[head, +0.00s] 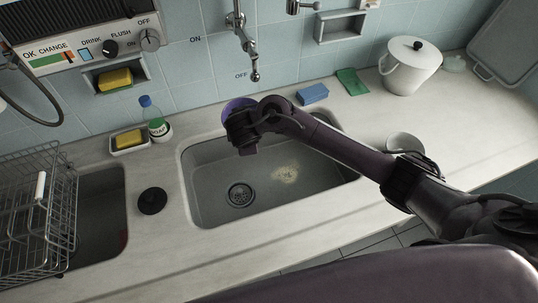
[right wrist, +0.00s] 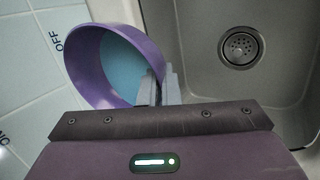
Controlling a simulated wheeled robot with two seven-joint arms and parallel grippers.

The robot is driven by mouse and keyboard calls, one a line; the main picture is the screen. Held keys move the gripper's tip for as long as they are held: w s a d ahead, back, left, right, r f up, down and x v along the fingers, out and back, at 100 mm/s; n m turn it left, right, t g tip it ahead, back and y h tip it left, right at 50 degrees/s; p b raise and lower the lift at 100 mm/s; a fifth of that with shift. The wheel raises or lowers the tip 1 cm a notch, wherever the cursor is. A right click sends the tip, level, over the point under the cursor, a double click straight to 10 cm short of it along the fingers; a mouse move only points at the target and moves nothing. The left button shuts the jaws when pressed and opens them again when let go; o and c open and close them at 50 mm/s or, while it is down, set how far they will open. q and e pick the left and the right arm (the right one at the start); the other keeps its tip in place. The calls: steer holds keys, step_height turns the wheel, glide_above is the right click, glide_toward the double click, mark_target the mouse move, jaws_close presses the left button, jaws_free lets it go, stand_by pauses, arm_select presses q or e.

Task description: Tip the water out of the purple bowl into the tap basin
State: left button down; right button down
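The purple bowl (right wrist: 88,84) shows in the right wrist view with a flat light-blue surface inside that looks like water. My right gripper (right wrist: 160,90) has its fingers at the bowl's rim, one on each side of the wall, and looks shut on it. In the head view the bowl (head: 235,104) is mostly hidden behind my right gripper (head: 243,145), at the back left edge of the tap basin (head: 215,205). The basin's drain (head: 240,195) also shows in the wrist view (right wrist: 241,47). I cannot tell exactly how far the bowl is tilted. My left gripper is not in view.
The tap (head: 254,72) hangs from the tiled wall behind the basin. A soap bottle (head: 156,122) and a yellow sponge (head: 128,139) stand left of the basin. A blue sponge (head: 312,94), green cloth (head: 352,82) and white pot (head: 409,66) stand behind right. A pale stain (head: 286,173) marks the basin floor.

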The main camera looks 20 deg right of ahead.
steer(key=s+a+f+m+g+p, duration=0.1)
steer(key=a+f+g+p, duration=0.1)
steer(key=a+f, duration=0.7)
steer(key=shift+a+f+g+p, duration=0.3)
steer(key=shift+f+p, duration=0.15)
steer(key=shift+f, duration=0.3)
steer(key=shift+s+d+r, duration=0.1)
steer(key=shift+s+d, duration=0.05)
steer(key=d+y+p, duration=0.1)
steer(key=s+d+r+m+t+y+p, duration=0.1)
steer(key=y, duration=0.1)
steer(key=shift+d+r, duration=0.2)
steer(key=shift+d, duration=0.05)
steer(key=shift+s+d+r+t+y, duration=0.25)
steer(key=shift+d+t+y, duration=0.2)
steer(key=shift+y, duration=0.25)
